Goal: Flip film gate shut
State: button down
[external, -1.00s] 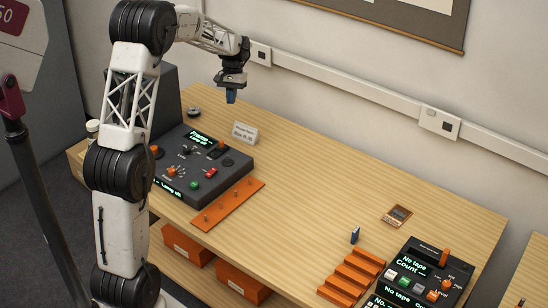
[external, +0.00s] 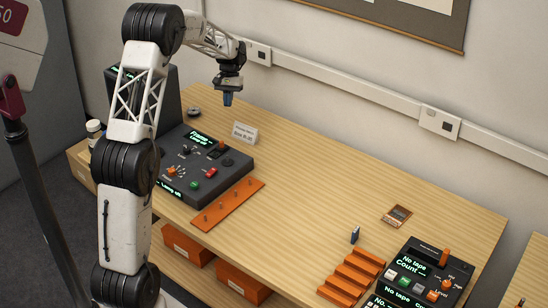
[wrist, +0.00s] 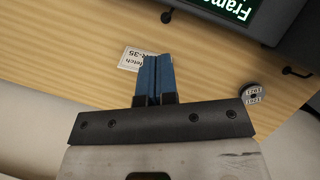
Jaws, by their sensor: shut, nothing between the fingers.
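The dark film console (external: 234,175) stands at the left end of the table, with a lit "Frame" display (external: 200,135), an orange knob, and red and green buttons. A small dark part with an orange piece (external: 215,152) on its top may be the film gate; its position is too small to tell. The console's edge and display (wrist: 230,6) show at the top of the wrist view. My gripper (external: 228,100) hangs in the air above and behind the console, clear of it. Its blue fingers (wrist: 153,78) are together and empty.
An orange pegged strip (external: 228,205) lies in front. The middle of the table is clear.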

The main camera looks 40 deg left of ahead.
aim_at(220, 145)
jog(key=x, duration=1)
jog(key=shift+f, duration=0.15)
jog(key=shift+s+d, duration=0.45)
jog(key=shift+s, duration=0.4)
jog(key=shift+s+d, duration=0.45)
jog(key=shift+s, duration=0.45)
jog(key=shift+s, duration=0.1)
jog(key=shift+s, duration=2.25)
